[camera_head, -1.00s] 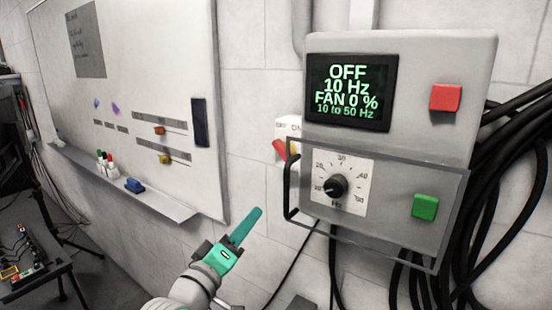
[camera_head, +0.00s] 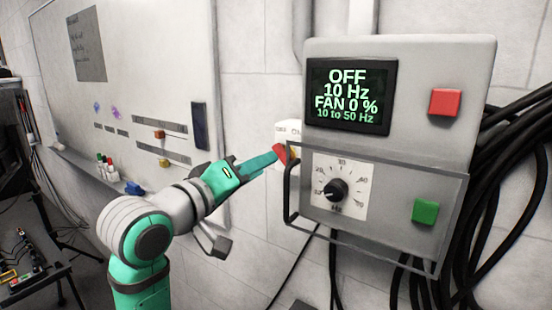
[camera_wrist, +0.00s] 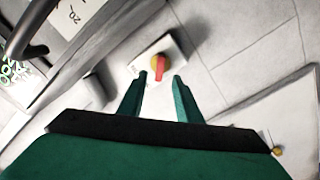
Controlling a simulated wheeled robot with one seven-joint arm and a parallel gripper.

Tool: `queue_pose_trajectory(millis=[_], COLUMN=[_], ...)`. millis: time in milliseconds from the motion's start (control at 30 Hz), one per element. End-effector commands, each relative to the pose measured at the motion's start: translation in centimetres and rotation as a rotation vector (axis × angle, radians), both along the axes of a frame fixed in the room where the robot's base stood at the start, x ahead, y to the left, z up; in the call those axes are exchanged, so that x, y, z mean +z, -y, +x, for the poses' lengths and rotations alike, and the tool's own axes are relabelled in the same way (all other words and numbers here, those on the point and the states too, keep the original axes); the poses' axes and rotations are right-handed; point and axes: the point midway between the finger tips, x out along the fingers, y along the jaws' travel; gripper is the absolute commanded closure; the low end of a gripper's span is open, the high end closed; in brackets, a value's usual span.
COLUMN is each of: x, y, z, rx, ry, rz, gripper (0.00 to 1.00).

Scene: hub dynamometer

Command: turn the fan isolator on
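The fan isolator is a white box (camera_head: 287,129) on the wall, partly hidden behind the grey control box. It has a red handle (camera_head: 280,153) on a yellow disc. In the wrist view the isolator's white plate (camera_wrist: 181,47) shows the red handle (camera_wrist: 160,70) pointing toward my fingers. My gripper (camera_head: 273,159) is at the handle in the head view. In the wrist view my gripper (camera_wrist: 160,79) has its two teal fingers apart, with the handle's end in line with the gap between them. I cannot tell whether they touch it.
The grey control box (camera_head: 410,60) has a display (camera_head: 349,95) reading OFF, 10 Hz, FAN 0 %. A dial (camera_head: 336,190), a red button (camera_head: 445,102) and a green button (camera_head: 425,211) sit on it. A black handle (camera_head: 289,190) is close right of my gripper. A whiteboard (camera_head: 150,60) hangs left.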

Motion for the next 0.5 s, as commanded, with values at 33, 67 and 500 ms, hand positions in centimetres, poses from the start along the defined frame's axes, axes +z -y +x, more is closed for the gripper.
queue_pose_trajectory(millis=[33,67,500], x=[0.0,0.0,0.0], y=[0.6,0.9,3.5], z=[0.8,1.2,5.3], rx=[-0.001,-0.001,0.0], ry=[-0.001,-0.001,-0.001], rz=[0.001,0.0,-0.001], gripper=[0.69,0.69,0.69])
